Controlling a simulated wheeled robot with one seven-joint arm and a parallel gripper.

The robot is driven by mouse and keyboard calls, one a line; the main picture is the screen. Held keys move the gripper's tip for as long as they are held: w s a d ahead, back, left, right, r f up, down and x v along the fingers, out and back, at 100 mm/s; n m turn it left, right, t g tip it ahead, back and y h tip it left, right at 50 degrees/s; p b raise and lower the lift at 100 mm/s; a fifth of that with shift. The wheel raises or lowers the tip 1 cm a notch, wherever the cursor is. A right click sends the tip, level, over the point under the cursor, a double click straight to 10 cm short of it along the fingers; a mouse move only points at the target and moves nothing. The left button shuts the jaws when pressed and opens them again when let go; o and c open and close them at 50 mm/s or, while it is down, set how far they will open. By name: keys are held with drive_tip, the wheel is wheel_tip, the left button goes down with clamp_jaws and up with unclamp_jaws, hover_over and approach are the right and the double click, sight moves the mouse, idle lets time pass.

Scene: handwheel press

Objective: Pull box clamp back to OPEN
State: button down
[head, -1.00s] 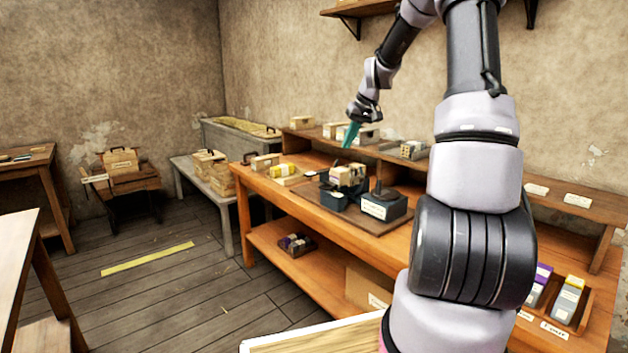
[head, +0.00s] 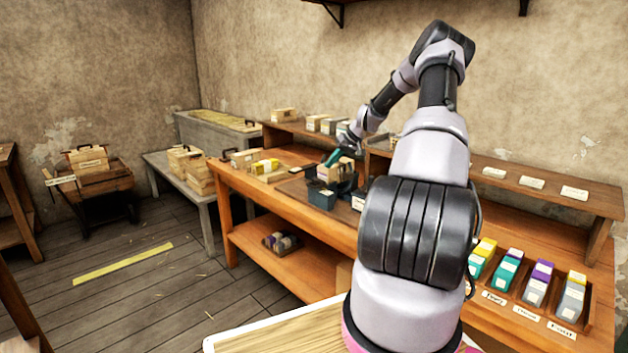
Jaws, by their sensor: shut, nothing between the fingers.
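The box clamp (head: 320,197) is a dark blue-grey fixture on the orange workbench, in the middle of the head view. A small tan box (head: 338,173) sits in it. My gripper (head: 331,159), with teal fingers, is shut and empty, pointing down and left at the top of the clamp area. I cannot tell whether its tips touch the clamp or the box. The clamp's handle and its OPEN mark are too small to make out, and my arm hides the fixture's right side.
A raised back shelf (head: 295,131) carries several small boxes. Colored cartons stand in a tray (head: 588,318) at the right. The floor at the left is open, with a yellow strip (head: 122,263).

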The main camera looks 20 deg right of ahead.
sight(311, 186)
drive_tip(key=x, duration=1)
drive_tip(key=shift+a, duration=0.1)
drive_tip(key=shift+s+a, duration=0.2)
drive_tip(key=shift+a, duration=0.35)
drive_tip(key=shift+s+a, duration=0.25)
drive_tip(key=shift+a, duration=0.3)
